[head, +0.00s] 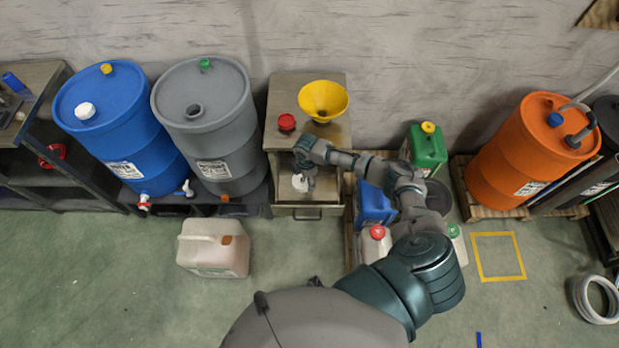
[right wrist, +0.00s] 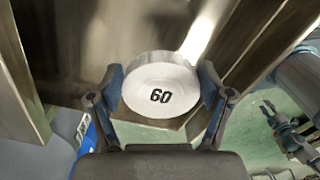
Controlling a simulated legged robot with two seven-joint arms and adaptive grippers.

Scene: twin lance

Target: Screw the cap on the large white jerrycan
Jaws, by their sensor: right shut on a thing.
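The large white jerrycan (head: 205,262) stands on the green floor at left of centre, in front of the grey drum. A small orange-brown patch shows on its top; I cannot tell whether it is an opening. My right gripper (head: 304,178) is over the front of the wooden cabinet, to the right of the jerrycan and apart from it. It is shut on a white round cap (head: 299,184). In the right wrist view the cap (right wrist: 160,75) sits between both fingers, its face marked "60". The jerrycan is not recognisable there. My left gripper is not identifiable in either view.
The cabinet (head: 285,158) bears a yellow funnel (head: 323,99) and a red cap (head: 287,122). A blue drum (head: 115,115) and a grey drum (head: 205,115) stand behind the jerrycan. Smaller canisters crowd beneath my right arm. Floor around the jerrycan's front and left is clear.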

